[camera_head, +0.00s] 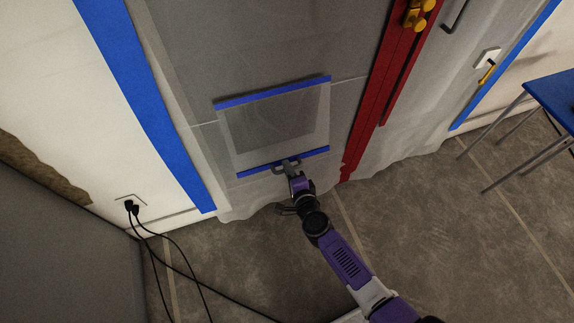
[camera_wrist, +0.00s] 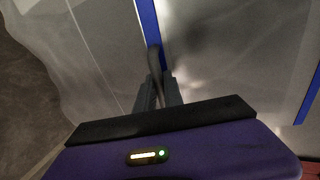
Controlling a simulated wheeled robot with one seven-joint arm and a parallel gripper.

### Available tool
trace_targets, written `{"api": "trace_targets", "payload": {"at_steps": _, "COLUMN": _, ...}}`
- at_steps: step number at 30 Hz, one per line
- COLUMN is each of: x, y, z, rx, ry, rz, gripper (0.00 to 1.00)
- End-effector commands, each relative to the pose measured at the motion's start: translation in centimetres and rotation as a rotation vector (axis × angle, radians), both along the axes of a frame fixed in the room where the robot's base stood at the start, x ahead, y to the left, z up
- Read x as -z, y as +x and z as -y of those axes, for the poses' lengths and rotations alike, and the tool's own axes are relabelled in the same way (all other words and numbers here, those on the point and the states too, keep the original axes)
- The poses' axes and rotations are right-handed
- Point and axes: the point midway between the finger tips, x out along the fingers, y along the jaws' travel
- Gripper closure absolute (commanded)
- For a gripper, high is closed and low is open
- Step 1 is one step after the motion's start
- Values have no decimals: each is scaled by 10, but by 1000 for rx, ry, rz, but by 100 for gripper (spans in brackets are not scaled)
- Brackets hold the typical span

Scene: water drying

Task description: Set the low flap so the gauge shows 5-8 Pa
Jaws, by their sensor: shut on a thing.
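The low flap (camera_head: 283,120) is a translucent sheet in the lower part of the plastic curtain. Blue strips run along its top and bottom edges. My gripper (camera_head: 286,165) is at the middle of the bottom blue strip. In the wrist view my gripper (camera_wrist: 159,88) is shut on a grey piece (camera_wrist: 154,62) beside the blue strip (camera_wrist: 149,25), which looks like the flap's lower edge or tab. How far the flap stands out from the curtain is hard to tell. The gauge is not in view.
A red zipper strip (camera_head: 385,85) with yellow clips (camera_head: 417,13) runs down right of the flap. Blue tape (camera_head: 135,95) edges the curtain at left. Cables from a wall socket (camera_head: 130,201) cross the floor. A blue table (camera_head: 556,95) stands at right.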

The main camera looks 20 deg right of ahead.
Motion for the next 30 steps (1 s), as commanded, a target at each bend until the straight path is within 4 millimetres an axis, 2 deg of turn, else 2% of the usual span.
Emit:
{"api": "trace_targets", "payload": {"at_steps": 2, "x": 1, "y": 0, "z": 0, "rx": 0, "ry": 0, "rz": -1, "gripper": 100}}
{"api": "trace_targets", "payload": {"at_steps": 3, "x": 1, "y": 0, "z": 0, "rx": 0, "ry": 0, "rz": -1, "gripper": 86}}
{"api": "trace_targets", "payload": {"at_steps": 6, "x": 1, "y": 0, "z": 0, "rx": 0, "ry": 0, "rz": -1, "gripper": 66}}
{"api": "trace_targets", "payload": {"at_steps": 17, "x": -1, "y": -3, "z": 0, "rx": 0, "ry": -1, "rz": -1, "gripper": 66}}
{"api": "trace_targets", "payload": {"at_steps": 20, "x": -6, "y": -12, "z": -1, "rx": 0, "ry": -1, "rz": -1, "gripper": 66}}
{"api": "trace_targets", "payload": {"at_steps": 30, "x": -22, "y": -61, "z": -4, "rx": 1, "ry": -1, "rz": -2, "gripper": 66}}
